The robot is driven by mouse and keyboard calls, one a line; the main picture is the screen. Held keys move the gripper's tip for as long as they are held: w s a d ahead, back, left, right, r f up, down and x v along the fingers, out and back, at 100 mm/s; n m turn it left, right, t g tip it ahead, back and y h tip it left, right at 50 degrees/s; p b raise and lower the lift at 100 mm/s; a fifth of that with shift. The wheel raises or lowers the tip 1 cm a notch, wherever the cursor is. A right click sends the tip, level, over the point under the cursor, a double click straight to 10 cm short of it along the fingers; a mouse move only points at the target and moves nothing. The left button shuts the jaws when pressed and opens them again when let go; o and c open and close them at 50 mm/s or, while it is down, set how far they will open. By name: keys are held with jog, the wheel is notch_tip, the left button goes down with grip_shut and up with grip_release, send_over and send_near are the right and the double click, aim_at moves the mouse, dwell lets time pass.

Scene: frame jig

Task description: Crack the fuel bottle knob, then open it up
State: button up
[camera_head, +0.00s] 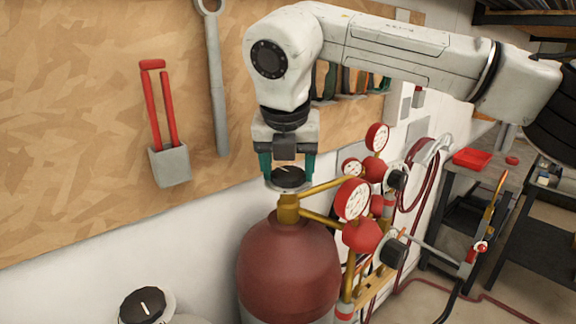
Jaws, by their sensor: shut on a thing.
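The fuel bottle (289,265) is dark red and stands upright at the lower middle, with a brass valve (289,208) on top. Its black knob (288,179) carries a pale pointer mark. My gripper (287,168) comes down over the knob from above, with its teal fingers on either side. It is shut on the knob. The far side of the knob is hidden.
Red regulators with gauges (353,197) stand close on the bottle's right. Another black knob (143,306) tops a pale bottle at lower left. Dark carts (455,215) are at right.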

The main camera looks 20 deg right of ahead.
jog(key=shift+f+n+b, duration=0.1)
jog(key=shift+n+b, duration=0.2)
jog(key=shift+b, duration=0.05)
jog(key=shift+d+n+y+b, duration=0.15)
jog(key=shift+n+y+b, duration=0.35)
jog(key=shift+n, duration=0.4)
jog(key=shift+d+n+t+y+b, duration=0.1)
jog(key=shift+n+t+y+b, duration=0.4)
jog(key=shift+n, duration=1.2)
jog(key=o, duration=1.1)
jog(key=shift+c, duration=0.2)
jog(key=b+v, duration=0.1)
jog(key=v, duration=1)
jog(key=shift+w, duration=0.2)
jog(key=shift+d+g, duration=0.15)
jog(key=shift+g, duration=0.15)
